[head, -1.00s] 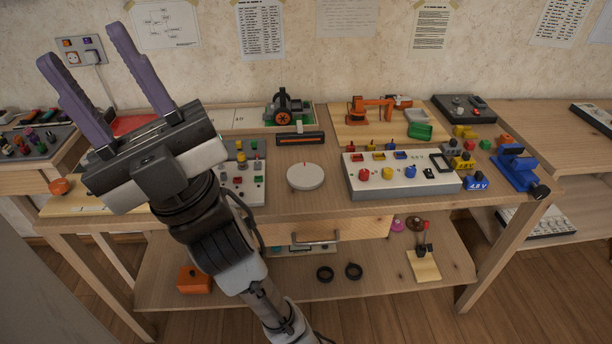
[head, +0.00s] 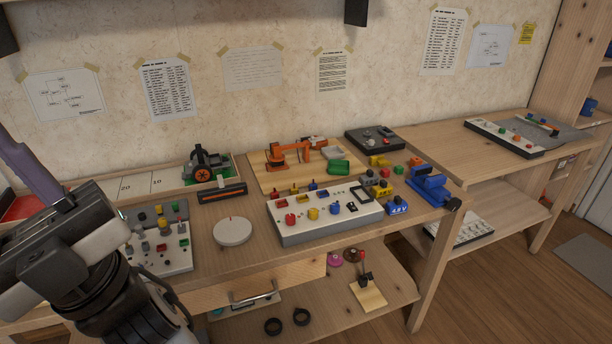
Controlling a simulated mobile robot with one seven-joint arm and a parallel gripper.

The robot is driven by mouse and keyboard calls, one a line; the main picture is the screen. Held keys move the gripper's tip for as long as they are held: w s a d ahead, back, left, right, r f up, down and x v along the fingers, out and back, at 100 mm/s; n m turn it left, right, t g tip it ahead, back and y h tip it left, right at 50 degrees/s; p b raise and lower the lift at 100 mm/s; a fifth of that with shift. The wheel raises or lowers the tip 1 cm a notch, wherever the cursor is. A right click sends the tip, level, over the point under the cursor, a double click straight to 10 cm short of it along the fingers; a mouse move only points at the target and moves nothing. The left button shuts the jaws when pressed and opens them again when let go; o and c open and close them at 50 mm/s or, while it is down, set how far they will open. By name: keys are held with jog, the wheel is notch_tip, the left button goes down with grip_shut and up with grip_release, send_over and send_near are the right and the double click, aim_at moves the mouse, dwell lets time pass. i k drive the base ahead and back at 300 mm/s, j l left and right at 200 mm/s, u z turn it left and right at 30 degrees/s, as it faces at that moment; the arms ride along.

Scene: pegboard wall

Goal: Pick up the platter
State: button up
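The only platter-like thing I see is a flat, round, white disc (head: 232,231) with a small red mark on top. It lies flat on the wooden workbench, left of the long white control panel, and nothing covers it. My gripper (head: 30,172) is at the left edge of the head view, left of the disc and well apart from it. One purple finger shows; the other is outside the picture. The visible finger stands near the outer end of the gripper body, so the gripper looks open. I see nothing held.
The white control panel (head: 325,212) with colored knobs stands close right of the disc. A smaller button panel (head: 172,255) stands to its left, partly behind my arm. A black and orange bar (head: 222,193) lies behind it. The bench (head: 215,268) is clear in front.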

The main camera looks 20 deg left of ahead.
aim_at(235, 231)
jog(key=i+u, duration=0.4)
jog(key=i+l+u, duration=0.15)
jog(key=u, duration=0.25)
jog(key=i+l+u, duration=0.2)
jog(key=u, duration=0.2)
jog(key=i+l, duration=0.05)
jog(key=i, duration=0.05)
